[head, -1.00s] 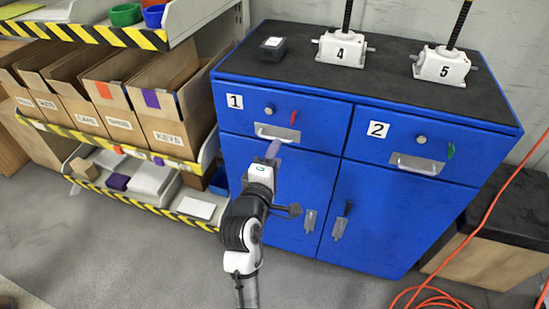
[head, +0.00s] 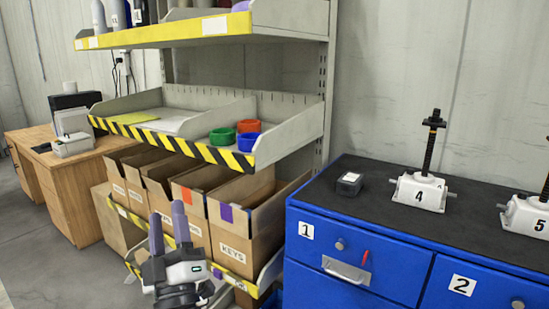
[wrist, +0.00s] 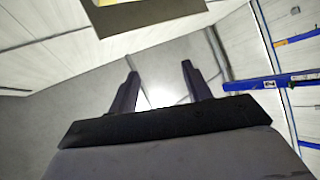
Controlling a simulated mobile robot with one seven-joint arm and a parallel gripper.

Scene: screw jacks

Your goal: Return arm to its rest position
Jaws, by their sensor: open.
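My gripper (head: 167,210) is at the lower left of the head view, in front of the cardboard bins on the shelf rack. Its two purple-grey fingers point upward and stand apart with nothing between them. In the wrist view the open fingers (wrist: 160,70) show against a pale wall and ceiling, with empty space between the tips. Most of my arm is below the edge of the head view.
The shelf rack (head: 290,130) holds colored cups and bins (head: 232,245). A wooden desk (head: 75,185) stands far left.

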